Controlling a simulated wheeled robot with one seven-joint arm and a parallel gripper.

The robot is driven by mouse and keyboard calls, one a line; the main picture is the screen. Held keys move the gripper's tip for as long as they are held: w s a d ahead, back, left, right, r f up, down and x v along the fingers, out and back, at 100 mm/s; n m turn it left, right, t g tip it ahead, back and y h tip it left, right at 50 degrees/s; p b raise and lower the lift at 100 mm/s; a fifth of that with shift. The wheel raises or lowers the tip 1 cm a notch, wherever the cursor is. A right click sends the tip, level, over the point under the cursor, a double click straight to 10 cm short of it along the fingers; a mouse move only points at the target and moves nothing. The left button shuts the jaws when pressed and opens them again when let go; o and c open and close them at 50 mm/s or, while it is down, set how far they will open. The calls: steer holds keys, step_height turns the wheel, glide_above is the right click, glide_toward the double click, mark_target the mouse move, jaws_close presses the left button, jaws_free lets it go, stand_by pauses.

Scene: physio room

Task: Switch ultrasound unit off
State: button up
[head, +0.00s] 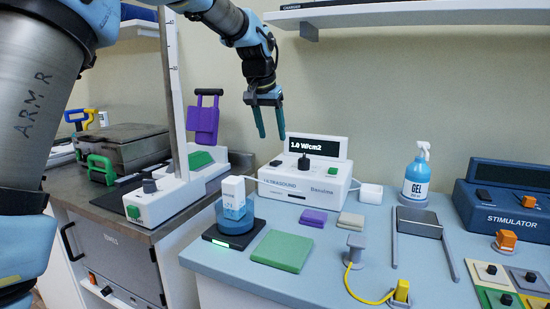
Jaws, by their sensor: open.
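The white ultrasound unit (312,187) stands on the blue-grey counter, toward the back wall. Its dark display (318,147) is lit and reads 1.0 W/cm2. Its sloped front carries a dark knob (304,161), a green button (332,171) and a small dark control (276,162) at the left. My gripper (270,137) hangs above and to the left of the unit, its teal fingers pointing down. The fingers are apart with nothing between them. They appear clear of the unit, but how far they are from it in depth I cannot tell.
A gel bottle (416,174) and the blue stimulator (513,206) are right. A grey holder (420,223) and yellow cable (365,294) lie in front. A shelf (400,14) hangs above.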

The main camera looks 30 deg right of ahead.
mark_target(276, 162)
steer(key=x, duration=0.8)
steer(key=shift+f+p, duration=0.3)
jaws_close()
